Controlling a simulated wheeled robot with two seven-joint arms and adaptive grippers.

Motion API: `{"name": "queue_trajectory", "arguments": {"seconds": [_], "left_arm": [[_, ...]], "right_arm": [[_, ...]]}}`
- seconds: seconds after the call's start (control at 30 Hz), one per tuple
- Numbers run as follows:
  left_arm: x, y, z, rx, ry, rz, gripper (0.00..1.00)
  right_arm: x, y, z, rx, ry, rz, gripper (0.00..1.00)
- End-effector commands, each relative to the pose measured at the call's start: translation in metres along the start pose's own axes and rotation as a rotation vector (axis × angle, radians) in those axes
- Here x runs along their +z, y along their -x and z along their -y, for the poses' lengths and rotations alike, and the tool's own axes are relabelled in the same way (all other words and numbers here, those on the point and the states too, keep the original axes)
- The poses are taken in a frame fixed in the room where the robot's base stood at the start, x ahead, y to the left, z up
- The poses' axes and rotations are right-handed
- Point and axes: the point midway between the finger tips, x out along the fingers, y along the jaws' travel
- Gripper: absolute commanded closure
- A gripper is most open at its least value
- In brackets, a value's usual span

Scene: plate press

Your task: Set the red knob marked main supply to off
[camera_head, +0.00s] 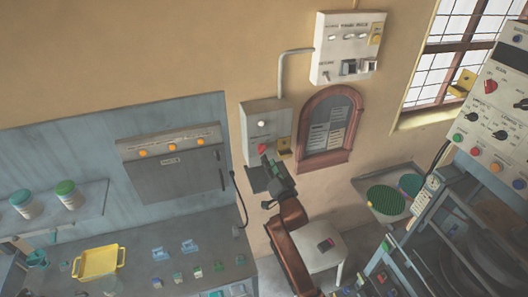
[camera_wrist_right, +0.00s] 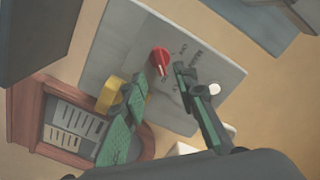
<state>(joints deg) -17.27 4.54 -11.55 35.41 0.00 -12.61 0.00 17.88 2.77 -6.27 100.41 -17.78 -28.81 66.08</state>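The red knob (camera_head: 262,148) sits on the front of a grey wall box (camera_head: 253,108), below a white round lamp (camera_head: 261,124). My right gripper (camera_head: 266,168) is just in front of the box's lower part. In the wrist view its two green-padded fingers (camera_wrist_right: 160,76) are spread and empty, with the knob between and just beyond the tips. I cannot tell whether a finger touches the knob. My left gripper is not in view.
A yellow part (camera_head: 283,148) is on the box right beside the knob. An arched red-brown frame with notices (camera_head: 348,120) is to the right. A white switch panel (camera_head: 347,48) is above. A grey cabinet (camera_head: 170,160) with orange lamps is to the left.

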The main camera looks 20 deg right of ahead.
Motion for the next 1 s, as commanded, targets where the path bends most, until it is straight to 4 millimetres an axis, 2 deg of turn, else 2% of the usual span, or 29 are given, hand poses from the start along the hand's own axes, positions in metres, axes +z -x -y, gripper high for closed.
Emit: {"name": "queue_trajectory", "arguments": {"seconds": [0.2,0.4,0.77,1.0], "left_arm": [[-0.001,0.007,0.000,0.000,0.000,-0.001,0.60],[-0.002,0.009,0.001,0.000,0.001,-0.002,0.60],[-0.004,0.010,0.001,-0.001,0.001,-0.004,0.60],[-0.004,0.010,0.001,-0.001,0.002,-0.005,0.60]], "right_arm": [[-0.001,-0.036,0.001,0.000,0.002,0.001,0.73],[0.000,-0.056,0.000,0.001,0.002,0.000,0.73],[0.000,-0.062,-0.001,0.000,0.001,0.000,0.73],[0.001,-0.062,-0.001,0.000,0.002,0.001,0.88]]}}
